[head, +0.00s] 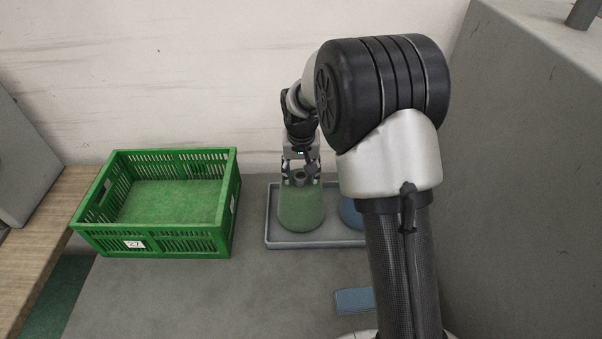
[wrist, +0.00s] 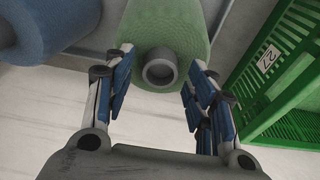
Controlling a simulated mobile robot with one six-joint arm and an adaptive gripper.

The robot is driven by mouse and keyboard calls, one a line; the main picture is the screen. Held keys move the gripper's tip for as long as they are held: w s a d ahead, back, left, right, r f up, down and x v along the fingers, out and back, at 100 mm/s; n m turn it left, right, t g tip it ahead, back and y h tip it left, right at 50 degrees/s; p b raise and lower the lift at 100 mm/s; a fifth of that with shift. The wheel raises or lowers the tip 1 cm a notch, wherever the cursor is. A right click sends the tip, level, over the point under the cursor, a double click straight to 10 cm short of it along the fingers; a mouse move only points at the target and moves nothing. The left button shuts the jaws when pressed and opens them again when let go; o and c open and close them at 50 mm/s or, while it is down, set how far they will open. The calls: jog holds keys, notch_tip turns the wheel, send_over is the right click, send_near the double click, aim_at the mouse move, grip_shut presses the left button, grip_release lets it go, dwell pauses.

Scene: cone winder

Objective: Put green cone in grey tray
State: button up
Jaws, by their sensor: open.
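The green cone (head: 301,210) stands upright in the left part of the grey tray (head: 284,243). Its grey core tip points up. My gripper (head: 301,172) is directly above it, pointing down, with the fingers on either side of the core tip. In the wrist view the green cone (wrist: 166,22) shows between the spread blue-padded fingers of my gripper (wrist: 160,72), with gaps between the pads and the core. A blue cone (head: 352,213) stands beside it in the tray, partly hidden by my arm. The tray's right end is hidden too.
A green slatted crate (head: 160,243) with a white label stands left of the tray, apparently empty. A small blue flat block (head: 355,301) lies on the grey table in front. A wall is close behind, and a large grey cabinet (head: 530,190) is on the right.

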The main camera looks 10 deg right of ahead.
jog(key=s+r+p, duration=0.1)
jog(key=s+r, duration=0.3)
jog(key=r, duration=0.4)
jog(key=s+r+p, duration=0.2)
jog(key=s+r, duration=0.2)
jog(key=r, duration=0.5)
jog(key=s+r+n+t, duration=0.1)
jog(key=s+r, duration=0.1)
jog(key=s, duration=1.1)
jog(key=s+r+n+t, duration=0.1)
jog(key=s+r, duration=0.1)
jog(key=s, duration=1.1)
jog(key=shift+s+d+t, duration=0.15)
jog(key=shift+d+t, duration=0.15)
jog(key=shift+d, duration=0.05)
